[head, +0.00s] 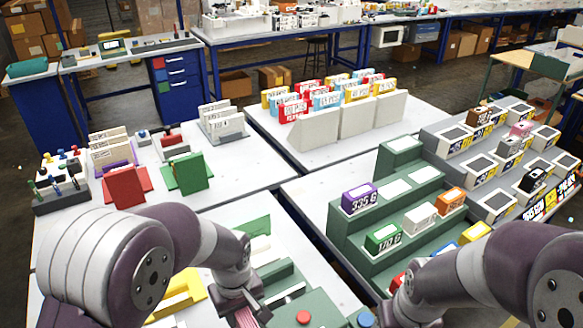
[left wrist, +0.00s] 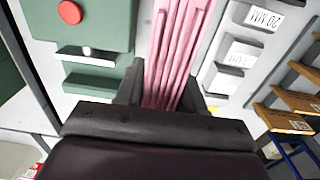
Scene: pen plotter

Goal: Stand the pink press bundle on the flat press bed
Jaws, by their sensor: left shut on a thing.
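My left gripper (head: 243,308) is at the bottom of the head view, in front of the green machine. It is shut on the pink press bundle (left wrist: 178,50), a set of long pink strips side by side between the fingers in the left wrist view. Only a small piece of the bundle (head: 250,319) shows in the head view. The green machine (head: 322,302) has a red button and a blue button; it also shows at the upper left of the left wrist view (left wrist: 105,22). I cannot tell which surface is the flat press bed. My right gripper is out of view.
A green stepped rack (head: 345,232) with numbered blocks stands to the right. Red and green holders (head: 127,186) stand on the left table. White blocks labelled in MM (left wrist: 240,52) lie right of the bundle in the left wrist view. A yellow piece (head: 182,300) lies left of the gripper.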

